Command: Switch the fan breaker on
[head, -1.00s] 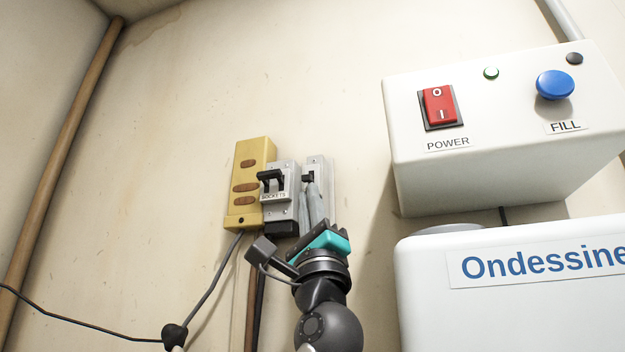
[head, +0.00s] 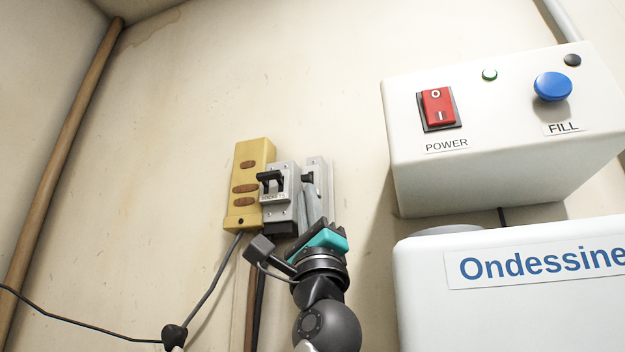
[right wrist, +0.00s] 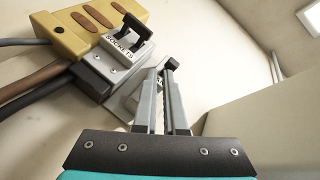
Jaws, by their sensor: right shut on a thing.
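The fan breaker (head: 318,166) is the narrow grey box on the wall, right of the breaker labelled SOCKETS. Its black lever (head: 308,179) shows small in the head view, and its dark end (right wrist: 171,63) shows at the fingertips in the right wrist view. My right gripper (head: 307,190) comes up from below and its two slim grey fingers are shut on the lever. The fingers hide much of the breaker's front and its label. I cannot read the lever's exact position. My left gripper is not in view.
The SOCKETS breaker (head: 280,190), with its black lever, stands close on the left, beside a yellow plate (head: 250,180). A white control box (head: 500,130) with a red POWER switch and blue FILL button is at the right. Cables hang below the breakers.

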